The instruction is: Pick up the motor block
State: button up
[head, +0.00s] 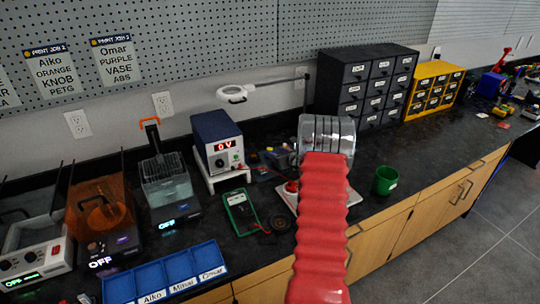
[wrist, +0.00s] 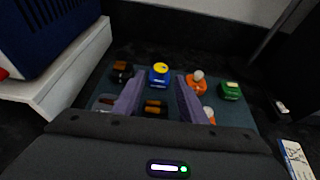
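In the wrist view, a blue block with a round yellow top (wrist: 159,75) sits on a dark teal mat or tray (wrist: 240,115). It looks like the motor block, but I see no readable label. My gripper (wrist: 160,80) has two purple fingers spread apart, with nothing held between them. The blue block shows between the fingertips, beyond them and apart from them as far as I can tell. In the head view my red arm covers the gripper, and only small blocks (head: 279,156) show left of it.
Around the blue block are a dark block with brown parts (wrist: 121,71), an orange block with a white bulb (wrist: 196,83) and a green block (wrist: 230,91). A brown-and-black block (wrist: 154,107) lies nearer. A power supply (head: 218,142) on a white stand is at left.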

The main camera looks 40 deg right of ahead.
jog(key=shift+x, duration=2.55)
jog(key=shift+d+r, duration=0.1)
jog(key=c, duration=0.8)
